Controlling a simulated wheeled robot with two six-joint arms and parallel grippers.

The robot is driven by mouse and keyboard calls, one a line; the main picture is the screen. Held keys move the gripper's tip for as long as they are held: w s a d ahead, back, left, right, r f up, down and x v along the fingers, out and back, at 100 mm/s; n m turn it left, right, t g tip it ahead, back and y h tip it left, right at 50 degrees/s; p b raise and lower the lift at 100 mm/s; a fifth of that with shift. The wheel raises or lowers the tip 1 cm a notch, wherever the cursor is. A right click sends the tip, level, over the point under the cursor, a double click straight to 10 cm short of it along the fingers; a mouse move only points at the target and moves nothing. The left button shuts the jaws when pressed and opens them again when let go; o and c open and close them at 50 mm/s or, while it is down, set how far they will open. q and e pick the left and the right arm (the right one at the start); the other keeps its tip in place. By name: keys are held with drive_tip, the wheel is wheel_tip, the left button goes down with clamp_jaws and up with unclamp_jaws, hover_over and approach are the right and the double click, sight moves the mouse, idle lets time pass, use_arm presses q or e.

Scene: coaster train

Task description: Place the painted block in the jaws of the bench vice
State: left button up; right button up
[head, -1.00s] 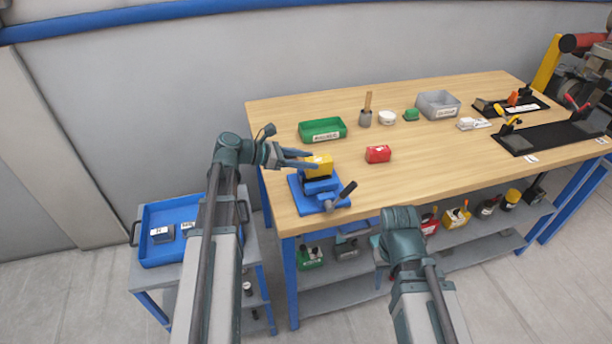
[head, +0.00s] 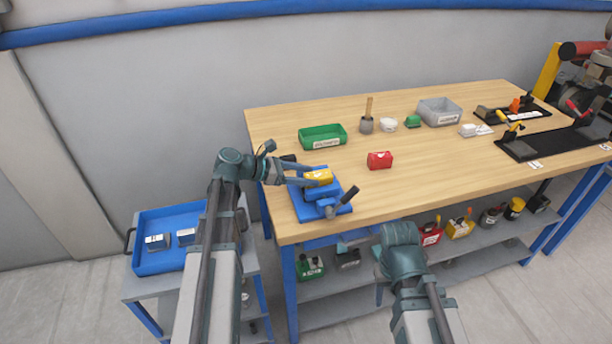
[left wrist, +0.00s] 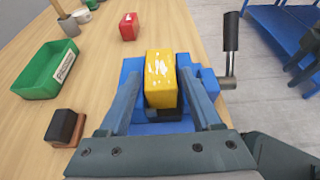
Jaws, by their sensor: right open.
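The painted block (head: 319,177) is yellow with white marks. It sits low at the top of the blue bench vice (head: 308,209), at its jaws; how deep it sits is hard to tell. The block (left wrist: 160,78) and the vice (left wrist: 205,79) also show in the left wrist view. My left gripper (left wrist: 160,72) has one finger along each side of the block, apparently touching it; it also shows in the head view (head: 312,175). My right gripper (head: 380,290) is low before the bench's front edge, mostly hidden by its own wrist, away from the block.
The vice's dark-gripped handle (head: 345,198) sticks out to the right. A red block (head: 379,160), green bin (head: 322,136) and grey bin (head: 439,111) stand on the bench. A dark block (left wrist: 65,128) lies beside my left gripper. Bench around the red block is clear.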

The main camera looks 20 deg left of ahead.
use_arm(q)
drive_tip(key=shift+o, duration=0.6)
drive_tip(key=shift+r, duration=0.25)
drive_tip(key=p+v, duration=0.4)
drive_tip(key=v, duration=0.8)
drive_tip(key=shift+p, duration=0.4)
drive_tip(key=shift+f, duration=0.1)
